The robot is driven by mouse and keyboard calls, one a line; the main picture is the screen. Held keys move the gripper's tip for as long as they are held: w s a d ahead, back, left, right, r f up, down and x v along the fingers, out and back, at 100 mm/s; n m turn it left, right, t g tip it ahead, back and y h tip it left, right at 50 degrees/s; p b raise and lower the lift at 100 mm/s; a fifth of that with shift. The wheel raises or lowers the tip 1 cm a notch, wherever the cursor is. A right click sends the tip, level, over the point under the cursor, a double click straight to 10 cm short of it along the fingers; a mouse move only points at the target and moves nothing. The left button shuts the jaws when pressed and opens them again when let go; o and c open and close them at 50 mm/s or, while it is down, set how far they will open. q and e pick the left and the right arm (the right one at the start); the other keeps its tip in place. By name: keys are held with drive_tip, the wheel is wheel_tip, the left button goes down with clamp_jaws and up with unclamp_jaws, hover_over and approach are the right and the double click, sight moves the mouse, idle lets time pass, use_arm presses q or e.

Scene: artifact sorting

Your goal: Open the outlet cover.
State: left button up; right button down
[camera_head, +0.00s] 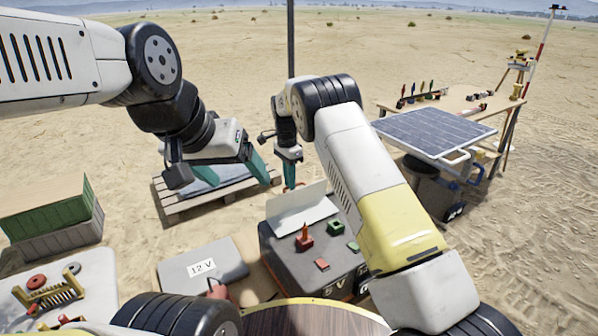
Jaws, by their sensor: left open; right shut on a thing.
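My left gripper (262,172) reaches in from the left over a pallet, with its teal fingers pointing down. It is open, and I see nothing between its fingers. My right gripper (289,178) points down just to its right, in front of a dark upright pole (291,40). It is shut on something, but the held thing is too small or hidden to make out. I cannot clearly pick out the outlet or its cover; the grippers and arm links block much of the area around the pallet.
A wooden pallet (172,207) with a bluish panel lies below the grippers. A solar panel (435,130) stands right.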

drive_tip(key=shift+w+a+f, duration=0.65)
drive_tip(key=shift+w+f, duration=0.05)
drive_tip(key=shift+w, duration=0.15)
drive_tip(key=c, duration=1.5)
unclamp_jaws()
drive_tip(key=shift+s+d+r, duration=0.1)
drive_tip(key=r, duration=0.7)
drive_tip(key=shift+w+r, duration=0.2)
drive_tip(key=shift+r, duration=0.2)
